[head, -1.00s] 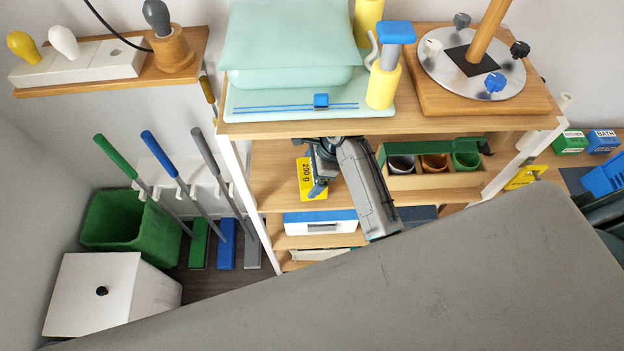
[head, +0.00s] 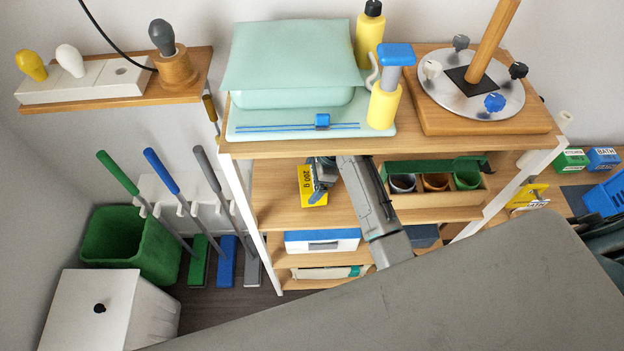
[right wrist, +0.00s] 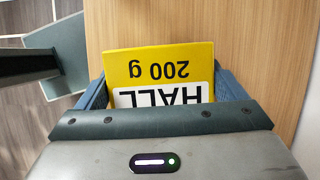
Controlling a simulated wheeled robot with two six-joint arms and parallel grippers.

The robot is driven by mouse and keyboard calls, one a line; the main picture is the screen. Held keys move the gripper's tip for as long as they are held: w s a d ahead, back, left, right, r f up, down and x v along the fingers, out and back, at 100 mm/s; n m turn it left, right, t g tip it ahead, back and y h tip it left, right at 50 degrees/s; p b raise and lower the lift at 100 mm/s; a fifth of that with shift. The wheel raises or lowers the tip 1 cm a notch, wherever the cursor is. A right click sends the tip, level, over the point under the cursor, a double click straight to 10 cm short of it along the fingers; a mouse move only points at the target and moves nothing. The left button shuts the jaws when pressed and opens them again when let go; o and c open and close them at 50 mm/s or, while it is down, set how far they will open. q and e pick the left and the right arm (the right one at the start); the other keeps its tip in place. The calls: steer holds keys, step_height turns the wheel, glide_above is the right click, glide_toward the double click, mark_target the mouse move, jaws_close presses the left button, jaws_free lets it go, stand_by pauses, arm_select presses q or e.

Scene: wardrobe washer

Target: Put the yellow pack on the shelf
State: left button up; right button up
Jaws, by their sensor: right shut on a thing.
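The yellow pack (head: 314,187) has a white panel and reads "200 g". In the head view it is over the wooden middle shelf board (head: 272,200), under the top board, at the left part of the unit. My right gripper (head: 322,178) is shut on it. In the right wrist view the pack (right wrist: 160,70) sits between the two blue-grey fingers, its "HALL" and "200 g" print upside down, with bare wood behind it. I cannot tell whether the pack touches the board. My left gripper is not in view.
A planter box with several pots (head: 435,190) stands on the same board to the right. A blue-white box (head: 322,241) is on the board below. White posts frame the unit.

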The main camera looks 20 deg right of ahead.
steer(key=shift+f, duration=0.4)
steer(key=o, duration=0.8)
